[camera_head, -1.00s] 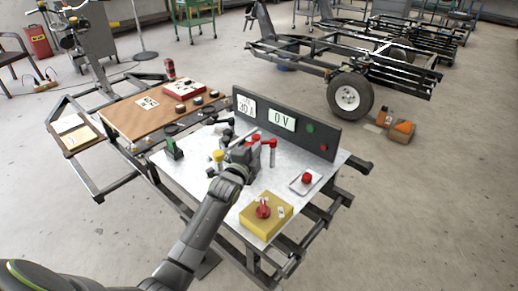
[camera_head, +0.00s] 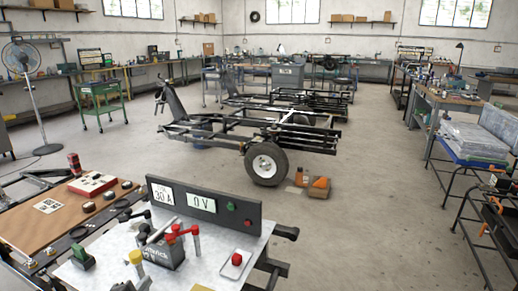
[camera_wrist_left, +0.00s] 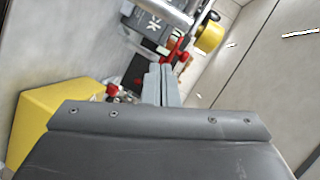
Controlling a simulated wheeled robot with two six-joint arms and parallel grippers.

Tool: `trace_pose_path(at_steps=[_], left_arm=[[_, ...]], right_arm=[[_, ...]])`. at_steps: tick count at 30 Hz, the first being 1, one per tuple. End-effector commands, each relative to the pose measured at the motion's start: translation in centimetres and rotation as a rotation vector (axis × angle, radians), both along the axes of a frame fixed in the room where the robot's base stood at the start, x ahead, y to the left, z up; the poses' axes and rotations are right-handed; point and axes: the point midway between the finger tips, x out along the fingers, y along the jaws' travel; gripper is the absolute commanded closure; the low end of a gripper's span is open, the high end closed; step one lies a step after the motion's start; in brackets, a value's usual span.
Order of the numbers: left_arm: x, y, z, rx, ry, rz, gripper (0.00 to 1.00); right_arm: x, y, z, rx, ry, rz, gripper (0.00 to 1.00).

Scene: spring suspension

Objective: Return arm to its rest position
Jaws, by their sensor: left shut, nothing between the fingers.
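My left gripper (camera_wrist_left: 160,84) shows in the left wrist view with its two grey fingers together and nothing between them. Beyond its tips are a red clamp (camera_wrist_left: 179,52), a yellow cap (camera_wrist_left: 209,37) and a dark battery block with white lettering (camera_wrist_left: 140,28). I cannot tell how far the tips are from them. In the head view the battery block (camera_head: 165,254) stands on the pale worktop, with red clamp handles (camera_head: 182,233) beside its top. I cannot make out my left arm clearly there. My right gripper is in neither view.
A dark panel (camera_head: 232,212) reading 30 A and 0 V stands behind the battery. A red button (camera_head: 237,259) sits at the right of the worktop. A yellow box (camera_wrist_left: 48,118) lies at the left in the wrist view. Open floor (camera_head: 370,230) lies to the right.

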Motion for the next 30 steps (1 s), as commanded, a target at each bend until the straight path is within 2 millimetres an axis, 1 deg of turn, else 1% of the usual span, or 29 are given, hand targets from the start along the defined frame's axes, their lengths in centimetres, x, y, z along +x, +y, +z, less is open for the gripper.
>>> trace_pose_path(at_steps=[1, 2, 3, 5, 6, 8, 9, 12, 18, 24, 25, 30], left_arm=[[-2.4, -0.2, -1.8, -0.077, 0.080, 0.037, 1.00], [-3.9, -0.3, -2.7, -0.128, 0.131, 0.066, 1.00], [-5.9, -0.4, -3.9, -0.197, 0.197, 0.110, 1.00], [-9.1, -0.5, -5.4, -0.297, 0.293, 0.185, 1.00], [-11.3, -0.6, -6.3, -0.361, 0.354, 0.241, 1.00], [-14.5, -0.7, -7.3, -0.448, 0.437, 0.330, 1.00], [-16.4, -0.8, -7.9, -0.500, 0.484, 0.387, 1.00], [-20.7, -0.9, -8.7, -0.602, 0.577, 0.520, 1.00], [-27.3, -1.2, -9.1, -0.742, 0.701, 0.749, 1.00], [-32.9, -1.5, -8.8, -0.839, 0.781, 0.963, 1.00], [-32.3, -1.4, -9.4, -0.836, 0.782, 0.956, 1.00], [-31.3, -1.0, -12.1, -0.831, 0.796, 0.957, 1.00]], right_arm=[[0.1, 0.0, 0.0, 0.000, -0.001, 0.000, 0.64], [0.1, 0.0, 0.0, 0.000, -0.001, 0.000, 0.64], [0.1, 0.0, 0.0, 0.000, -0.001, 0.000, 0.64], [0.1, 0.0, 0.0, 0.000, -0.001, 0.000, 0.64], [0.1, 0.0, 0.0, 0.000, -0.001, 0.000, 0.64], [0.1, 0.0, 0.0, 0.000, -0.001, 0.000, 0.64], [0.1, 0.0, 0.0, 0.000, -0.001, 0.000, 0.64], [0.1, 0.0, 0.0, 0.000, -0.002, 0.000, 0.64], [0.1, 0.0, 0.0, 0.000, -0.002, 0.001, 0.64], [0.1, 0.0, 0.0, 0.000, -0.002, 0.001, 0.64], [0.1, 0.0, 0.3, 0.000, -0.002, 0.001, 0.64], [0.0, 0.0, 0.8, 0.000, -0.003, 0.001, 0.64]])
